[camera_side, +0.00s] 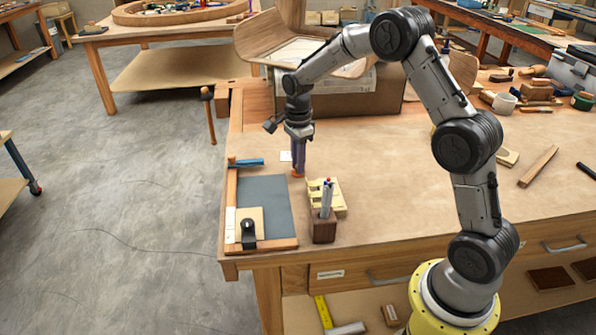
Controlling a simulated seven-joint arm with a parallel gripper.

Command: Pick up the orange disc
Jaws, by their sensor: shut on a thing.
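The orange disc (298,175) is small and sits at the tips of my gripper (298,170), low over the workbench. My gripper points straight down and its fingers are shut on the disc. From this view I cannot tell whether the disc touches the bench top. The fingers hide part of the disc.
A dark grey board in a wooden frame (265,201) lies left of the gripper. A wooden pen holder (324,231) and a light wooden rack (338,196) stand close in front. A large box (345,104) stands behind. Bare bench (390,190) lies to the right.

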